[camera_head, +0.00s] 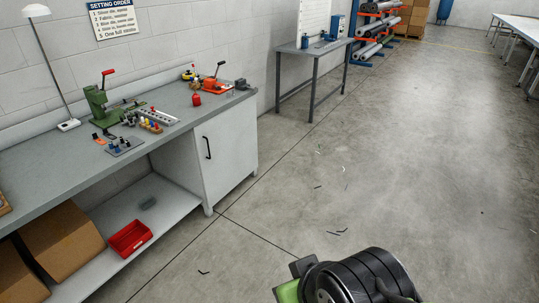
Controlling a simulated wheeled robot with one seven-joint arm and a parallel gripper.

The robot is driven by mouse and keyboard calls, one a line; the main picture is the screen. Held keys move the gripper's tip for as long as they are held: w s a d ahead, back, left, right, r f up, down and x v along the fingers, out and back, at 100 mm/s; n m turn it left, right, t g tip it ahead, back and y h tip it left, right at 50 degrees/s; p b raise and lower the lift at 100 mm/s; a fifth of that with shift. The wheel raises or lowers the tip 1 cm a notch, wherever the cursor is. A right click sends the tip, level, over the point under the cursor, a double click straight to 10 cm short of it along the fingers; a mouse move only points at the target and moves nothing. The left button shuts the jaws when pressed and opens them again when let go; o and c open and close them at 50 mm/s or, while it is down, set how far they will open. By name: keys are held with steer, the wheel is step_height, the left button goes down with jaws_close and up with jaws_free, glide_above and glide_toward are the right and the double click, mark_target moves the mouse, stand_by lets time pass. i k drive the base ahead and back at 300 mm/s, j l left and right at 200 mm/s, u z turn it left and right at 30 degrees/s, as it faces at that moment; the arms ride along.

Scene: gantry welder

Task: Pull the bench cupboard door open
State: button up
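The bench cupboard door (228,160) is a pale grey panel under the right end of the grey workbench (60,177). It looks closed, flush with the cupboard front. Its black vertical bar handle (208,148) sits near the door's left edge. Part of my arm, dark with a green piece, shows at the bottom of the view, right of the cupboard and well apart from it. My gripper's fingers cannot be made out, so whether it is open or shut is hidden.
An open lower shelf left of the cupboard holds a red bin (129,238) and cardboard boxes (62,238). A green press (97,104) and small tools stand on the bench top. A small grey table (314,50) stands beyond. The floor (330,170) before the door is clear except for small scraps.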

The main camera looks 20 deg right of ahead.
mark_target(227, 143)
steer(key=z, duration=0.25)
steer(key=i+l+u, duration=0.1)
steer(key=i, duration=0.45)
steer(key=i+l+u, duration=0.15)
steer(key=i, duration=0.35)
steer(key=i+l+u, duration=0.1)
steer(key=i, duration=0.45)
steer(key=i+l+u, duration=0.15)
steer(key=i+l, duration=0.15)
steer(key=i, duration=0.2)
steer(key=i+l+u, duration=0.1)
steer(key=i+l, duration=0.2)
steer(key=i, duration=0.2)
steer(key=i+l+u, duration=0.15)
steer(key=i+l, duration=0.2)
steer(key=i, duration=0.15)
